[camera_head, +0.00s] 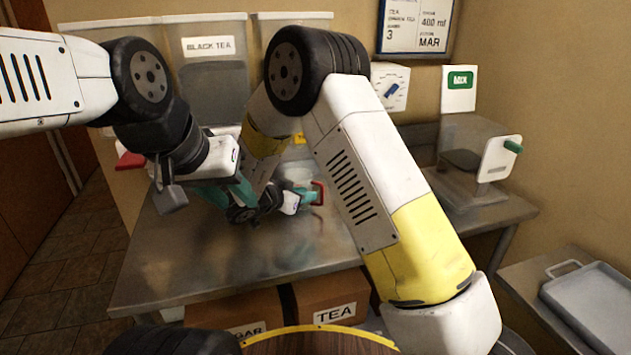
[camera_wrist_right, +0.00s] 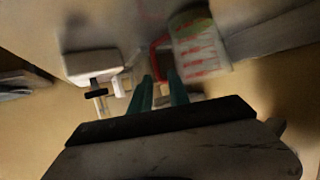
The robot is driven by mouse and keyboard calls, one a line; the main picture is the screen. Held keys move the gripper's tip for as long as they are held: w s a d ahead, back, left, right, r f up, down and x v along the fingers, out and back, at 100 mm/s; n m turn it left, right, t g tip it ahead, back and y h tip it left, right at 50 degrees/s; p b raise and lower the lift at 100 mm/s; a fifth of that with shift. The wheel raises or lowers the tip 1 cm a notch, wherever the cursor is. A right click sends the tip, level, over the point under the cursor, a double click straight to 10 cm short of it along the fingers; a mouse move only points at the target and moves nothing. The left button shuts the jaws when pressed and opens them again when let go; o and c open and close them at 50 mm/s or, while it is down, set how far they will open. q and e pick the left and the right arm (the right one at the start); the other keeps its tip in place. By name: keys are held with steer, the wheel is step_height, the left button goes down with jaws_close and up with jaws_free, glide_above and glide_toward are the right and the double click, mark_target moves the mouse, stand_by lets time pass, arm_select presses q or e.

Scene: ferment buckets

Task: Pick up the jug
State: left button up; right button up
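The jug (camera_wrist_right: 200,45) is clear with red markings and a red handle (camera_wrist_right: 158,58); it looks blurred and tilted in the right wrist view. In the head view only its red handle (camera_head: 319,193) shows clearly, above the steel table; the body is hard to make out. My right gripper (camera_wrist_right: 160,76) has its two teal fingers apart, with the handle at or between their tips; contact cannot be told. In the head view the right gripper (camera_head: 308,196) is low over the table. My left gripper (camera_head: 220,193) is left of it, teal fingers partly hidden.
The steel table (camera_head: 180,265) has clear room at its front left. Tall bins, one labelled BLACK TEA (camera_head: 208,47), stand behind. A grey tray (camera_head: 590,300) lies on a side table. Boxes sit below.

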mark_target(322, 202)
steer(key=shift+w+d+f+h, duration=0.3)
steer(key=shift+w+d+f, duration=0.4)
steer(key=shift+d, duration=0.2)
steer(key=x, duration=0.5)
steer(key=shift+w+d+f, duration=0.1)
steer(key=shift+w+f, duration=0.05)
steer(key=shift+w, duration=0.25)
jaws_close()
stand_by(0.4)
